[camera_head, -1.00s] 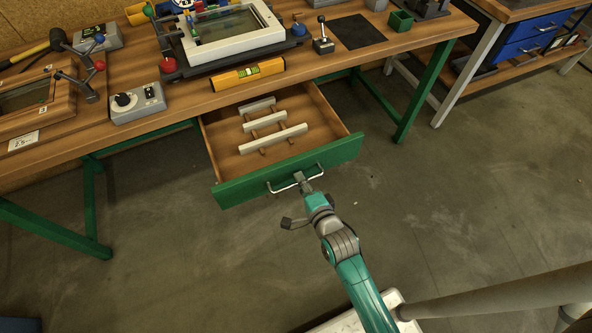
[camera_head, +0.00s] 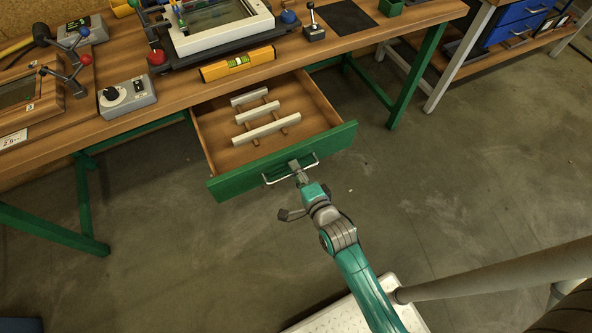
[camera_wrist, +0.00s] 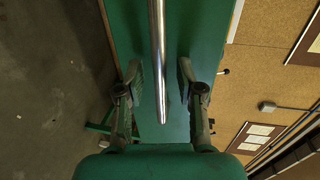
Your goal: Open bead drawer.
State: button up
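The bead drawer (camera_head: 222,186) hangs below the workbench and stands well out from it, with its inside in view. It has a green front and a silver bar handle (camera_head: 276,182). Pale strips on wooden cross-pieces (camera_head: 265,133) lie inside. My gripper (camera_head: 296,166) is at the middle of the handle. In the wrist view the handle bar (camera_wrist: 158,50) runs between the two fingers (camera_wrist: 160,80) in front of the green drawer front (camera_wrist: 200,40). A gap shows on each side of the bar, so the fingers are open around it.
On the workbench (camera_head: 170,105) are a yellow level (camera_head: 237,63), a grey control box (camera_head: 127,97) and a white-framed fixture (camera_head: 220,35). Green table legs (camera_head: 84,200) stand left and right of the drawer. The floor before the drawer is clear apart from my arm.

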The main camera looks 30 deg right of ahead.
jog(key=v, duration=1.1)
jog(key=shift+s, duration=0.35)
jog(key=s+r+n, duration=0.5)
jog(key=s+n, duration=0.4)
jog(key=s, duration=0.2)
jog(key=s+r+n, duration=0.5)
jog(key=s+n, duration=0.4)
jog(key=s, duration=0.2)
jog(key=shift+s+a+r+g, duration=0.15)
jog(key=shift+s+a+g, duration=0.1)
jog(key=shift+s+g, duration=0.15)
